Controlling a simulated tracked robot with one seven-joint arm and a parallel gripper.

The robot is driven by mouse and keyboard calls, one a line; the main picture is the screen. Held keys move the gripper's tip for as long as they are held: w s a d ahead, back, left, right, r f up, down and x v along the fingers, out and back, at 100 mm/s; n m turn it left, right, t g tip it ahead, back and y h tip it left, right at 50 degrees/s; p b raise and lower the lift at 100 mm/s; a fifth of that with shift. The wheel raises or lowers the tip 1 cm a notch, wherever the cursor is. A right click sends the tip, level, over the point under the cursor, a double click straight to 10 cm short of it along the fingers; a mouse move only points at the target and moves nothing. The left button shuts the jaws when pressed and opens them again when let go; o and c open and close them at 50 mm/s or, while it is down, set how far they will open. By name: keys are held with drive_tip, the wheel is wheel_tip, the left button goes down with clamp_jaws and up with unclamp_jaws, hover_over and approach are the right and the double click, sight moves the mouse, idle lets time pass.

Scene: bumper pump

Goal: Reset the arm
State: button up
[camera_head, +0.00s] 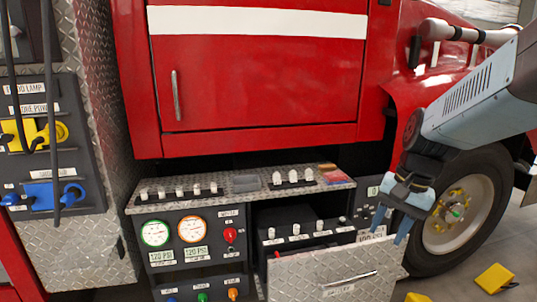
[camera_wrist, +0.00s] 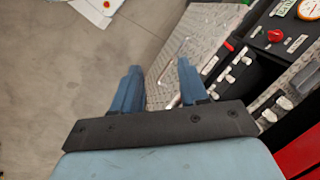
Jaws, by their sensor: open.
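My gripper (camera_head: 392,218) has blue fingers and hangs at the right of the head view, in front of the truck's front wheel. It points down, beside the right end of the pump panel (camera_head: 190,222). In the wrist view my gripper (camera_wrist: 160,88) shows its two fingers apart with nothing between them. My arm reaches in from the upper right of the head view. A diamond-plate drawer front (camera_head: 325,285) with a bar handle stands out below the panel, left of my gripper. The drawer front also shows in the wrist view (camera_wrist: 190,45), beyond the fingers.
The red truck body (camera_head: 260,75) with a closed door rises behind the panel. The wheel (camera_head: 462,215) is close behind my gripper. Yellow blocks (camera_head: 495,278) lie on the floor at the lower right. Concrete floor (camera_wrist: 60,90) is clear at the left of the wrist view.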

drive_tip(key=s+a+r+n+t+h, duration=0.1)
drive_tip(key=s+r+n+t+h, duration=0.1)
drive_tip(key=s+r+n+t, duration=0.3)
wheel_tip(320, 180, up, 3)
drive_tip(key=shift+a+f+n, duration=0.1)
drive_tip(key=shift+a+n, duration=0.1)
drive_tip(key=shift+n, duration=0.6)
idle(0.5)
